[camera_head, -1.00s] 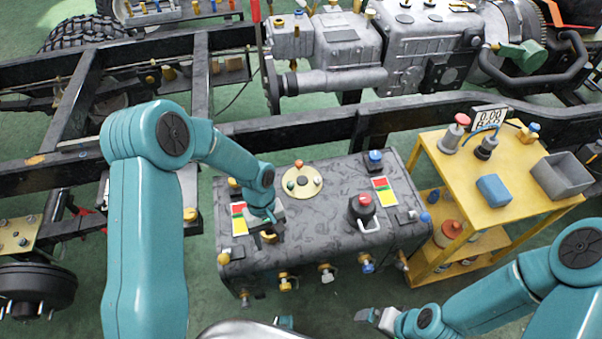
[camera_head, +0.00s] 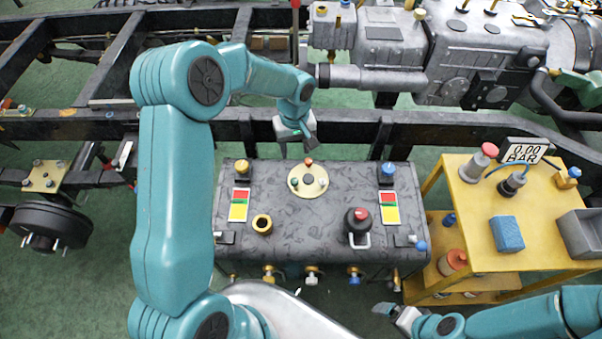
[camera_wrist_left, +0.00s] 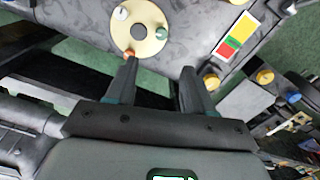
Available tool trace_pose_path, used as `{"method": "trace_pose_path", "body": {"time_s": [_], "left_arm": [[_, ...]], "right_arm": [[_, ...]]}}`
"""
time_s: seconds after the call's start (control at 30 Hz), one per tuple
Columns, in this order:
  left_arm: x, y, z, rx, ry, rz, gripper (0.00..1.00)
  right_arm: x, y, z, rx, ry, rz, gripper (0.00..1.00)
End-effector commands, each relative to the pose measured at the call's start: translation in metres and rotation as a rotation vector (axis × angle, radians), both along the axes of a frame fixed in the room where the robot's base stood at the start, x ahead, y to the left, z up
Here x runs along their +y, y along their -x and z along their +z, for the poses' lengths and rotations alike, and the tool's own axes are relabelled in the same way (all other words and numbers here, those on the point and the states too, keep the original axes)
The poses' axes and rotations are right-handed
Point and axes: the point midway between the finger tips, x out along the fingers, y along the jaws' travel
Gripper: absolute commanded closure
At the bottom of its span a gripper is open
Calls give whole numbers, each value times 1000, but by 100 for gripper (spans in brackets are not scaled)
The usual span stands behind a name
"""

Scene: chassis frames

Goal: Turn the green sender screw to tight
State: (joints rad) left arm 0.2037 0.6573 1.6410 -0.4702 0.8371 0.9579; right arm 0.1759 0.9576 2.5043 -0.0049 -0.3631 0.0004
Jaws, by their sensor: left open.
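The round cream sender plate (camera_head: 313,191) is on the grey tank's top (camera_head: 280,207), near its back edge. The small green screw (camera_head: 294,182) is at the plate's left in the head view. An orange screw (camera_head: 308,161) is at its back and a pale screw is at its right. My left gripper (camera_head: 297,140) is open and empty, just behind the plate. In the left wrist view, the green screw (camera_wrist_left: 162,34) lies beyond the open fingers (camera_wrist_left: 157,72), apart from them. My right gripper (camera_head: 388,311) is low in front of the tank, its finger gap unclear.
The black frame rail (camera_head: 420,125) runs close behind the tank. A yellow cart (camera_head: 470,215) with a blue sponge (camera_head: 507,233) stands at right.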

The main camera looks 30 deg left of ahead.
Motion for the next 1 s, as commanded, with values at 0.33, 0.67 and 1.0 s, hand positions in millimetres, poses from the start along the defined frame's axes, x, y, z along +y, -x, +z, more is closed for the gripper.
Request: {"method": "trace_pose_path", "body": {"time_s": [0.33,0.67,1.0], "left_arm": [[7,4,-29,-4,0,6,47],[6,2,-107,-5,0,6,47],[5,-1,-152,-8,-1,5,47]], "right_arm": [[0,0,8,1,0,0,1],[0,0,16,1,0,0,1],[0,0,20,1,0,0,1]]}}
